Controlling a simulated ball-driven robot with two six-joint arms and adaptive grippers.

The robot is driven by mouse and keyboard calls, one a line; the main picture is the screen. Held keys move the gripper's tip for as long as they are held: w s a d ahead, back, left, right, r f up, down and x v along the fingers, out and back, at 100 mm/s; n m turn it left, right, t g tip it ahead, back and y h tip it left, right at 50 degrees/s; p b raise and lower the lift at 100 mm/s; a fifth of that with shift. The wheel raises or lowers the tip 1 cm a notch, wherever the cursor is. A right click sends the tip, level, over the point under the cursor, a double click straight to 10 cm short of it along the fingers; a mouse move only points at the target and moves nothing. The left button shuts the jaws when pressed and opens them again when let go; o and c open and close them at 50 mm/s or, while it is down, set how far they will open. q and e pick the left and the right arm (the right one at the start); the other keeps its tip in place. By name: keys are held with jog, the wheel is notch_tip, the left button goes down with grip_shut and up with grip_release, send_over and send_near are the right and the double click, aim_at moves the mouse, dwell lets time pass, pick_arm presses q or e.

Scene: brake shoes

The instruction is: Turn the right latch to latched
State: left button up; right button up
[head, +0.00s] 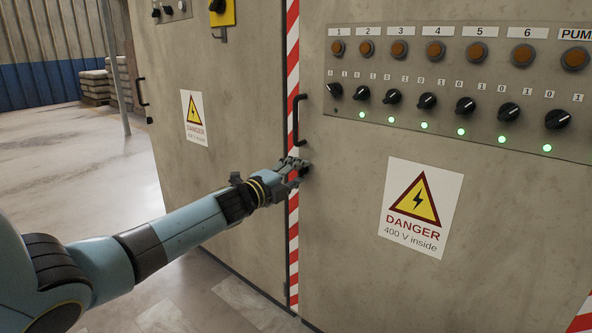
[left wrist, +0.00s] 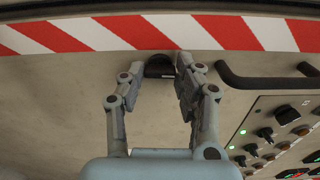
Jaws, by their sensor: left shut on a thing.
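The right latch (head: 305,171) is a small black knob on the right cabinet door, just below the black door handle and beside the red-and-white striped edge. It also shows in the left wrist view (left wrist: 158,67) as a dark rounded piece between the fingertips. My left gripper (head: 298,167) reaches it from the left and is shut on it. In the left wrist view the fingers (left wrist: 160,75) stand on either side of the latch. The fingers cover part of the latch, and I cannot tell which way it is turned. My right gripper is not in view.
The black handle (head: 296,118) stands out just above my left gripper. A panel with orange buttons, black rotary knobs (head: 427,101) and lit green lamps is at upper right. A danger sign (head: 421,207) is on the door. Open floor (head: 80,170) lies at left.

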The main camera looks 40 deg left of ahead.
pick_arm(q)
jog(key=shift+n, duration=0.4)
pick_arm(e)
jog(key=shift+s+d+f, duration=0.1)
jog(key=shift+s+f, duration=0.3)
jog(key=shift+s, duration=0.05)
pick_arm(q)
jog(key=o, duration=1.1)
jog(key=shift+a, duration=0.1)
jog(key=shift+o, duration=0.2)
jog(key=s, duration=1.2)
jog(key=shift+a, duration=0.45)
jog(key=shift+f, duration=0.1)
